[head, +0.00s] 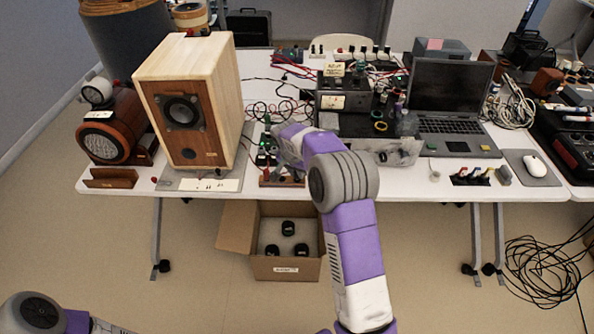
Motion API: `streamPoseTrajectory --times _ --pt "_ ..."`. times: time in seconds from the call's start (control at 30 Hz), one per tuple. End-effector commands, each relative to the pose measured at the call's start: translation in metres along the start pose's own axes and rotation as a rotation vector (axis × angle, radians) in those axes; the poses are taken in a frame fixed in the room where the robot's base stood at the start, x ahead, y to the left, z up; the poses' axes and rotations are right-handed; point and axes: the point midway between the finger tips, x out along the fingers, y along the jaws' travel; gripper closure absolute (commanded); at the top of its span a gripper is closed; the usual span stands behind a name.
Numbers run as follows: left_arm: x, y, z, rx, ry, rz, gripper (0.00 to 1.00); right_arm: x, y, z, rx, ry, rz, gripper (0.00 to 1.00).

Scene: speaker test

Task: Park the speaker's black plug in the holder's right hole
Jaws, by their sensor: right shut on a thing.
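The wooden speaker (185,108) stands upright at the left of the white table, with a dark driver in its brown front. My right gripper (280,162) reaches over the table's front edge, just right of the speaker. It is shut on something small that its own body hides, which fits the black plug. A small brown block (268,182), which looks like the holder, lies at the table edge just below the gripper. Its holes are too small or covered to tell. I cannot tell whether the plug touches it. Of my left arm only a link shows at the bottom left; its gripper is out of view.
A white strip (212,185) with small sockets lies before the speaker. A laptop (450,100) stands at the right. An open cardboard box (285,268) is on the floor below.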

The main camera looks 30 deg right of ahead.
Motion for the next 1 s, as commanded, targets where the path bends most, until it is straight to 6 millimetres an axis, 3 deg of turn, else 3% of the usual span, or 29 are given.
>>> streamPoseTrajectory --times 0.23,0.27,0.43,0.77,1.0 --pt "0.003 -0.001 0.000 0.000 0.000 0.000 1.00 0.006 0.000 0.002 0.000 -0.002 0.002 1.00" --pt "0.003 -0.001 0.000 0.000 0.000 0.000 1.00 0.005 0.000 0.002 0.000 -0.002 0.002 0.77" --pt "0.003 -0.001 0.000 0.000 0.000 0.000 1.00 0.005 0.000 0.002 0.000 -0.001 0.001 0.51" --pt "0.002 -0.001 0.000 0.000 0.000 0.000 1.00 0.003 0.000 0.001 0.000 -0.001 0.001 0.51" --pt "-0.007 0.003 0.000 0.000 0.000 0.000 1.00 -0.009 0.000 -0.003 0.000 0.000 0.001 0.51"
